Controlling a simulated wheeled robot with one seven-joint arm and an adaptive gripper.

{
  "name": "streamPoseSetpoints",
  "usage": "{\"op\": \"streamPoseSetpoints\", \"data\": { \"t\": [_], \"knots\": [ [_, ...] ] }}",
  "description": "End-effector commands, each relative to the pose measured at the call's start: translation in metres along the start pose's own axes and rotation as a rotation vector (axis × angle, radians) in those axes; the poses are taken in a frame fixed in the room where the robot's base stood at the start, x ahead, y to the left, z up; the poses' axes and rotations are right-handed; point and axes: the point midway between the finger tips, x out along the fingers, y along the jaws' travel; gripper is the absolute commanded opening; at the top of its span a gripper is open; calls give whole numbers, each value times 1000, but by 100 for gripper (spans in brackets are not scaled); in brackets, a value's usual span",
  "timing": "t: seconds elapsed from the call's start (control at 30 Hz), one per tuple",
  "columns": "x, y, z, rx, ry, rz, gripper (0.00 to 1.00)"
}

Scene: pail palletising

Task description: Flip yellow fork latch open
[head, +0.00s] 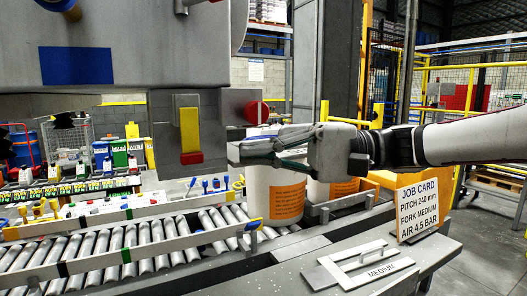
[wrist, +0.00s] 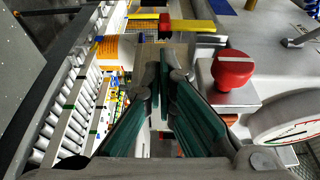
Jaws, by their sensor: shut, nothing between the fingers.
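The yellow fork latch (head: 190,130) is an upright yellow bar with a red lower end, mounted on a grey block of the machine in the head view. It also shows as a yellow bar with a red block at the top of the wrist view (wrist: 198,26). My gripper (head: 236,153) is shut and empty, its fingers pointing left, a little right of the latch's red end in the head view. In the wrist view the closed fingertips (wrist: 165,58) are below the latch in the picture, with a visible gap. Whether they touch the grey block is unclear.
A red knob (head: 256,113) sits right of the latch, above my gripper. A white pail (head: 277,197) with an orange label stands below on the roller conveyor (head: 130,248). A job card (head: 423,208) and a MEDIUM plate (head: 360,266) are on the front right ledge.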

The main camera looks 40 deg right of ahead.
Motion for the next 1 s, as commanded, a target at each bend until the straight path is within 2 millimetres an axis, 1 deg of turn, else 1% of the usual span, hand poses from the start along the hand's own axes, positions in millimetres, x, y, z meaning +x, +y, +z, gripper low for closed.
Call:
{"op": "streamPoseSetpoints", "data": {
  "t": [0.03, 0.2, 0.4, 0.6, 1.0],
  "knots": [
    [10, 0, 1, 2, -5, 2, 0],
    [38, 0, 1, 2, -4, 2, 0],
    [60, 0, 0, 1, -1, 1, 0],
    [66, 1, 0, 0, -1, 1, 0],
    [65, 0, 1, 12, -1, 5, 0]
  ]
}}
